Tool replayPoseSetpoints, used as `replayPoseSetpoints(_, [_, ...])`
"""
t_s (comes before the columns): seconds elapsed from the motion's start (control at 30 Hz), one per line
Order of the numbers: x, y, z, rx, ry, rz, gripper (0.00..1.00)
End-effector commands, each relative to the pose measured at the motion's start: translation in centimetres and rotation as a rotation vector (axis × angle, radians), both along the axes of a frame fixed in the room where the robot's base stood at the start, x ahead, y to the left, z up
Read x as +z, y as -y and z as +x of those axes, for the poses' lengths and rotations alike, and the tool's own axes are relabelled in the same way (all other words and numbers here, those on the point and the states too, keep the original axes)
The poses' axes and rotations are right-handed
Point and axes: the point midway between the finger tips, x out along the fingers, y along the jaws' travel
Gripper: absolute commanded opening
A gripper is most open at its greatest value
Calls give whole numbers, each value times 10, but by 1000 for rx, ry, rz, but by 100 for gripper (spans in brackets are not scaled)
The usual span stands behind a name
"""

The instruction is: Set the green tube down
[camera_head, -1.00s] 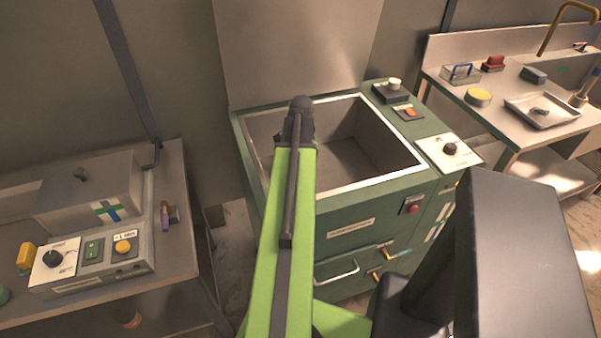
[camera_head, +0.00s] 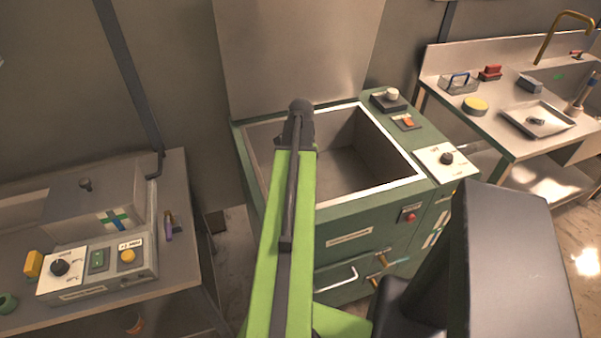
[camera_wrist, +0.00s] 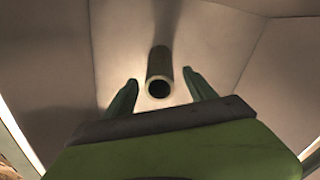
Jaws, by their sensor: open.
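The green tube (camera_wrist: 159,66) shows in the wrist view as a short, dark greenish hollow cylinder, its open round end facing the camera. It lies between and slightly beyond the two fingers of my gripper (camera_wrist: 160,80). The fingers are spread, with a visible gap on each side of the tube. Pale chamber walls or floor lie behind it; I cannot tell whether the tube touches them. In the head view my arm reaches over the open green vacuum chamber (camera_head: 370,192). My gripper and the tube are hidden there behind the arm.
The chamber's lid (camera_head: 300,50) stands raised behind it. A left bench holds a control box (camera_head: 100,268) and a yellow block (camera_head: 33,263). A right sink table holds a metal tray (camera_head: 538,120), a yellow round tin (camera_head: 475,106) and a red block (camera_head: 490,72).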

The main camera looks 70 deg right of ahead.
Motion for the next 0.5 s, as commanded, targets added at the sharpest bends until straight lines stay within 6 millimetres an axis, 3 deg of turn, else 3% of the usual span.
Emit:
replayPoseSetpoints(0.03, [23, 0, 0, 0, 0, 0, 64])
replayPoseSetpoints(0.23, [69, 0, 0, 0, 0, 0, 64])
replayPoseSetpoints(0.37, [86, 0, 0, 0, 0, 0, 64])
replayPoseSetpoints(0.5, [90, 0, 0, -1, 0, 0, 64])
